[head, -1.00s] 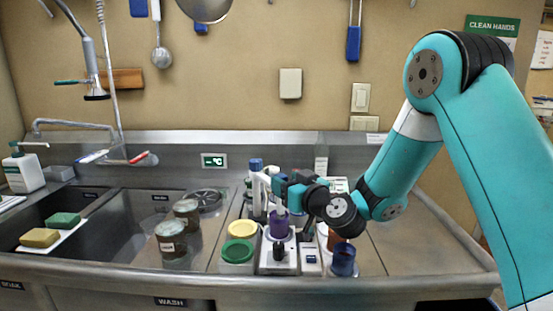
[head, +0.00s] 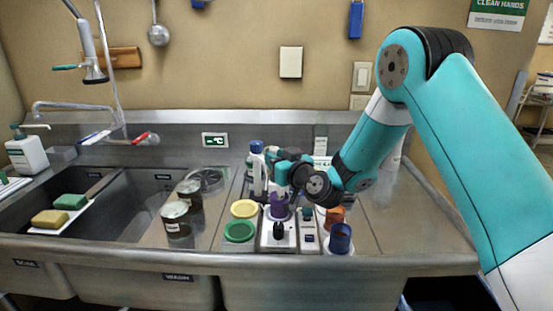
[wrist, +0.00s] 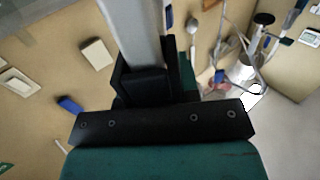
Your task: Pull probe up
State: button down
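My gripper (head: 281,172) is at the back of the counter, beside a white upright piece (head: 269,177) and above a purple cup (head: 279,206). The cup stands on a white stirrer base (head: 278,235) with a black knob. In the wrist view, a pale grey bar (wrist: 143,35) runs from the top edge down to the dark finger parts. I cannot tell if this bar is the probe or its holder. The fingertips are hidden or too small in the head view, so their grip is unclear. No probe tip can be made out.
A white bottle with a blue cap (head: 256,165) stands behind the stirrer. A yellow lid (head: 244,209) and green lid (head: 239,231) are left of it, a blue cup (head: 340,239) and orange-brown cup (head: 334,217) right. Dark jars (head: 176,220) stand farther left. The right counter is clear.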

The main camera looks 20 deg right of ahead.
notch_tip(320, 180, up, 6)
jog(key=shift+r+p, duration=0.1)
jog(key=shift+p, duration=1.1)
jog(key=c, duration=0.8)
grip_release()
jog(key=shift+c, duration=0.2)
jog(key=shift+s+d+f+b, duration=0.1)
jog(key=shift+s+f+b, duration=0.1)
jog(key=shift+s+b, duration=0.15)
jog(key=b+v, duration=1.1)
jog(key=v, duration=0.5)
jog(key=shift+s+d+b, duration=0.2)
jog(key=shift+s+b, duration=0.1)
jog(key=shift+s, duration=0.05)
jog(key=shift+r, duration=0.15)
